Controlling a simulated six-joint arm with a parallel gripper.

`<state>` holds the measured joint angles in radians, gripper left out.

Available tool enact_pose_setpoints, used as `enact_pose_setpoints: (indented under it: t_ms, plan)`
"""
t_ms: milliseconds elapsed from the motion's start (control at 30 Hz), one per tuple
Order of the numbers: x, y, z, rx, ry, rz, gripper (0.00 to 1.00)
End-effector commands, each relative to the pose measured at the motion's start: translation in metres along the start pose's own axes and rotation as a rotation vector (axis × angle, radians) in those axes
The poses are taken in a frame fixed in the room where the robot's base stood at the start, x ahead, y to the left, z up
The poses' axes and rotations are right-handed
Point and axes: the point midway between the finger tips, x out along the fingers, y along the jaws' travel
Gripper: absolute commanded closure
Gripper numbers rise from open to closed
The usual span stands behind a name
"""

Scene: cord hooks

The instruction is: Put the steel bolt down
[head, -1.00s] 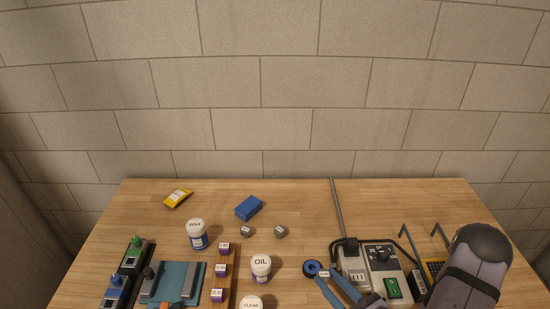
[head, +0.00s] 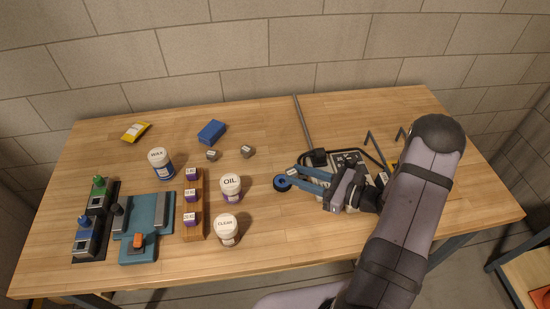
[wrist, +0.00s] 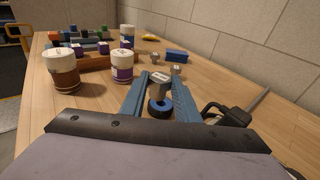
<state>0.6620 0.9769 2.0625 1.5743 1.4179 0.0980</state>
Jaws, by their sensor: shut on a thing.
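The steel bolt (wrist: 159,87) is a grey piece with a pale labelled top. It sits between the blue fingers of my gripper (wrist: 160,83) in the wrist view. My gripper is shut on it. In the head view my gripper (head: 297,179) reaches left from the arm over the table's middle right, and only the bolt's pale top (head: 293,171) shows. A blue ring with a dark centre (head: 281,184) lies by the fingertips. In the wrist view this ring (wrist: 159,109) appears just below the bolt; I cannot tell whether they touch.
Two small grey labelled pieces (head: 212,155) (head: 248,152) stand near a blue block (head: 211,132). The OIL jar (head: 231,187) and CLEAN jar (head: 227,230) stand left of my gripper. A power strip (head: 345,163) with a cable lies behind it. The table's back middle is mostly clear.

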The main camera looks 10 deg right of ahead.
Motion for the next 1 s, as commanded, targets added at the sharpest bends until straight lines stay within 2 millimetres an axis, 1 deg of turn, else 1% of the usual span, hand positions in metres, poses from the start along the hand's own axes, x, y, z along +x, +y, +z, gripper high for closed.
enact_pose_setpoints:
  t_ms: [33, 200, 400, 700, 1000]
  plan:
    - [0.016, -0.006, -0.013, -0.011, -0.001, 0.023, 0.96]
    - [0.052, -0.031, -0.010, -0.006, -0.004, 0.007, 0.96]
    - [0.082, -0.059, -0.004, 0.009, -0.005, -0.078, 0.96]
    - [0.114, -0.092, 0.008, 0.034, -0.007, -0.241, 0.96]
    - [0.133, -0.110, 0.022, 0.061, -0.007, -0.406, 0.96]
